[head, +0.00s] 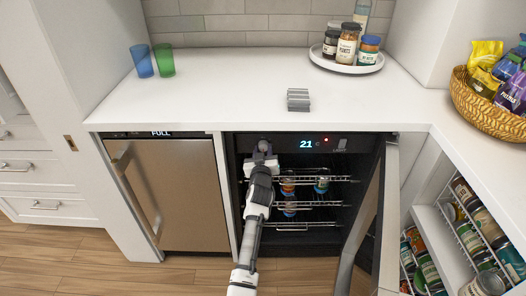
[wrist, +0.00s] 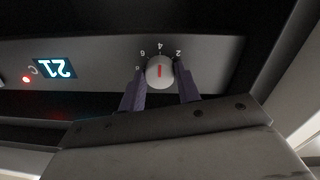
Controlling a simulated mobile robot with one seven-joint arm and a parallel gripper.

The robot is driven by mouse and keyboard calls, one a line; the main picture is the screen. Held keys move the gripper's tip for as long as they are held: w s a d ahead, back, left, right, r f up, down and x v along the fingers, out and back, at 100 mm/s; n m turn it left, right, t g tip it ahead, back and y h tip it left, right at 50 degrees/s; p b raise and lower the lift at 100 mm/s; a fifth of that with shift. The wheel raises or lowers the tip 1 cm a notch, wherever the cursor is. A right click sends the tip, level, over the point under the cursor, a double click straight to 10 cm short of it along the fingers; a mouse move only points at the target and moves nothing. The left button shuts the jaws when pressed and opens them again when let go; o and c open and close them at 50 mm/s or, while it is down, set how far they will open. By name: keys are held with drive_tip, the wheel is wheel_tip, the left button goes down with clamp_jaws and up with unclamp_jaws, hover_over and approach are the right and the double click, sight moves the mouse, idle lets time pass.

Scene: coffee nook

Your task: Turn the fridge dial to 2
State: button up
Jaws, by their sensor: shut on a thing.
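The fridge dial (wrist: 160,72) is a small round light knob on the dark control panel in the wrist view. Its red mark stands upright in the picture, in line with the printed 4; the 2 (wrist: 178,53) is to the right of it and the 6 to the left. My gripper (wrist: 161,84) is shut on the dial, one dark finger on each side. In the head view my gripper (head: 262,150) is at the upper left inside the open fridge (head: 240,185) and hides the dial. The lit display (head: 306,144) reads 21.
The glass fridge door (head: 362,235) stands open to the right. Wire racks (head: 330,178) with several cans sit below the panel. A closed panelled appliance (head: 180,190) is at left. The white counter (head: 230,85) above overhangs my gripper.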

drive_tip(key=m+p, duration=0.1)
drive_tip(key=m, duration=0.3)
drive_tip(key=shift+m+p, duration=0.85)
drive_tip(key=shift+m, duration=1.25)
drive_tip(key=o, duration=1)
drive_tip(key=shift+s, duration=0.15)
drive_tip(key=shift+s+a+r+b, duration=0.1)
drive_tip(key=shift+s+b, duration=0.3)
drive_tip(key=shift+s, duration=1.85)
drive_tip(key=shift+s+a+r+b, duration=0.1)
drive_tip(key=shift+s+b, duration=0.35)
drive_tip(key=shift+s, duration=1.85)
drive_tip(key=shift+s+a+r+b, duration=0.1)
drive_tip(key=shift+s+b, duration=0.3)
drive_tip(key=shift+s, duration=1.85)
